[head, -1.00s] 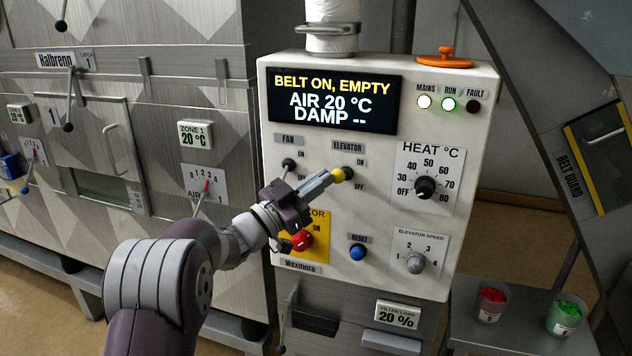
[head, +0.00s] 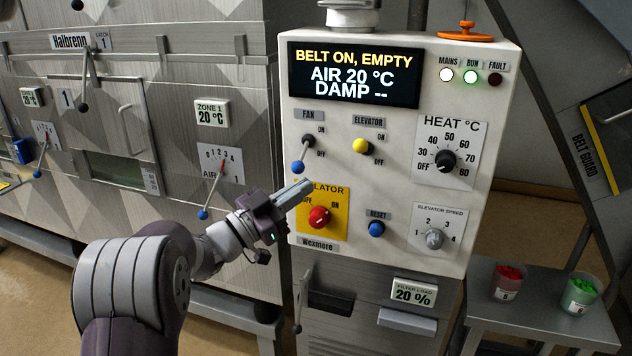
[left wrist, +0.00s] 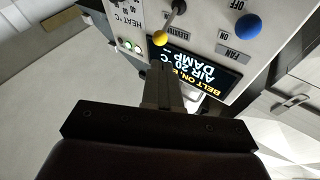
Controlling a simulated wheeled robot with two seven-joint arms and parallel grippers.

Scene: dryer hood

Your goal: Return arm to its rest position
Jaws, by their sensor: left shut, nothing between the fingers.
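My left gripper (head: 299,193) is shut and empty in the head view. It hovers in front of the control panel (head: 468,110), overlapping the top left of the yellow isolator plate (head: 337,228). Its closed fingers also show in the left wrist view (left wrist: 163,85). The yellow-tipped elevator switch (head: 361,146) is clear of the fingers, up and to the right. It shows in the left wrist view (left wrist: 160,38) too. The blue-tipped fan switch (head: 299,166) points down toward OFF, just above the fingers. My right gripper is not in view.
The display (head: 354,76) reads "BELT ON, EMPTY", "AIR 20 °C". The red isolator knob (head: 319,217) and blue reset button (head: 376,229) sit below. Two cups, one with red pieces (head: 507,284) and one with green (head: 580,296), stand on a side table at right.

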